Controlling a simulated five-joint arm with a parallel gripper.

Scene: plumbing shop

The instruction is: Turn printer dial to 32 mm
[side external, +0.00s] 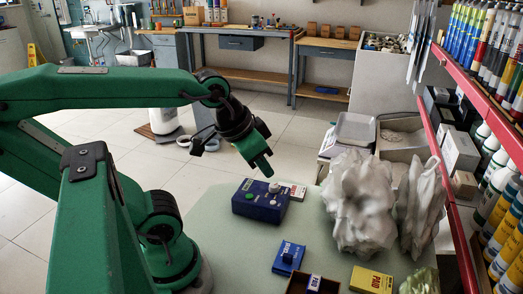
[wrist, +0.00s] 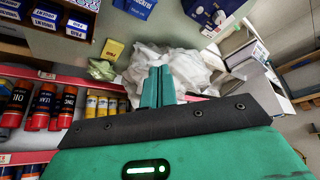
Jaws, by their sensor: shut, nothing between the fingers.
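The printer is a small dark blue box (side external: 260,204) on the pale green table top, with pale round knobs on its upper face. A pale knob that looks like the dial (side external: 274,188) stands at its back right. Its scale is too small to read. In the wrist view, part of a blue box that looks like the printer (wrist: 208,14) shows at the top edge. My gripper (side external: 268,172) is above the printer, pointing down and apart from it. The green fingers (wrist: 157,86) are together with nothing between them.
A white and red box (side external: 295,191) sits behind the printer. A blue box (side external: 289,257), a yellow box (side external: 371,279) and an open dark box (side external: 312,284) lie in front. Large crumpled white plastic (side external: 362,200) stands to the right, beside a red shelf (side external: 455,190) of bottles.

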